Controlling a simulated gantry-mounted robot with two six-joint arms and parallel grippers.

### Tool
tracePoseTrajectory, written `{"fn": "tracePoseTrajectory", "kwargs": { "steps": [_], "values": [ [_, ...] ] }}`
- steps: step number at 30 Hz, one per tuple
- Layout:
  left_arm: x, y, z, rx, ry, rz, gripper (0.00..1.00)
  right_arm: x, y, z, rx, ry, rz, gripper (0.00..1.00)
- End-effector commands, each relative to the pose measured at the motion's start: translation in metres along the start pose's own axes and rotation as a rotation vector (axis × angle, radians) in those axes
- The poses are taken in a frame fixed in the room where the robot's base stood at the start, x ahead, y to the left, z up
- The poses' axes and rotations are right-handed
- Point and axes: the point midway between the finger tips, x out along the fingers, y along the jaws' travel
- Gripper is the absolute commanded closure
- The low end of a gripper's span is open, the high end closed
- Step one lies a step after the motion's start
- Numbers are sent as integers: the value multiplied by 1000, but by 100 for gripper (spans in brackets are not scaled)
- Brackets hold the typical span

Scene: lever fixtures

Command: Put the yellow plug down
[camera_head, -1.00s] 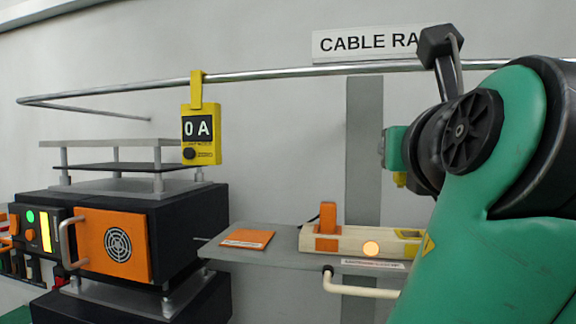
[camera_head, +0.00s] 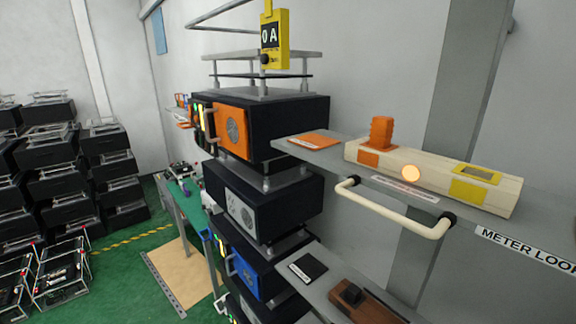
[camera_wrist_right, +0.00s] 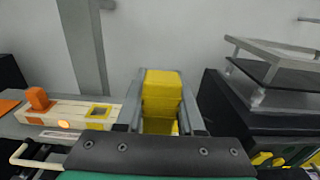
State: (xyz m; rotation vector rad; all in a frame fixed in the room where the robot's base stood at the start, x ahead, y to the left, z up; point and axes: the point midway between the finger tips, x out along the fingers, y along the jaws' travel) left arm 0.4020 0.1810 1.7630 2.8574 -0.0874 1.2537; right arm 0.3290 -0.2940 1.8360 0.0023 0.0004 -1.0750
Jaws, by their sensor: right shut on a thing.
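The yellow plug (camera_wrist_right: 162,95) is between the two grey fingers of my right gripper (camera_wrist_right: 163,112) in the right wrist view. The gripper is shut on it. The cream socket block (camera_head: 425,182) lies on a grey shelf in the head view. It has an orange plug (camera_head: 382,132) standing at its left end, a lit round lamp (camera_head: 411,173) and an empty yellow-framed socket (camera_head: 477,174) at its right end. In the right wrist view that yellow-framed socket (camera_wrist_right: 98,114) is left of the held plug, apart from it. My left gripper is not in view.
A cream handle (camera_head: 392,214) sticks out from the shelf's front edge. An orange pad (camera_head: 315,140) lies left of the block. A yellow "0 A" meter (camera_head: 275,40) hangs above the black stacked units. Dark equipment (camera_wrist_right: 262,112) stands right of the gripper in the wrist view.

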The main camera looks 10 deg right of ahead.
Motion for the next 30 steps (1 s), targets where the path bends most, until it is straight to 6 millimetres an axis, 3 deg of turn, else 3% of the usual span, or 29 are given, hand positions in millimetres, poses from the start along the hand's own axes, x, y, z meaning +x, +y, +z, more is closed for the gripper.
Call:
{"fn": "tracePoseTrajectory", "kwargs": {
  "steps": [5,14,18,22,30],
  "values": [
    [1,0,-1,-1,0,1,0,11,-2,-4,0,0,-3,100],
    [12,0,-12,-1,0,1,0,91,-18,-38,-4,2,-10,100],
    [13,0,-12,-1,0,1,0,116,-20,-72,-5,2,-3,100],
    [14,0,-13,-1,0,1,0,130,-22,-89,-3,1,-1,100],
    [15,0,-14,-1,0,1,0,140,-24,-103,-3,1,0,100]
  ]
}}
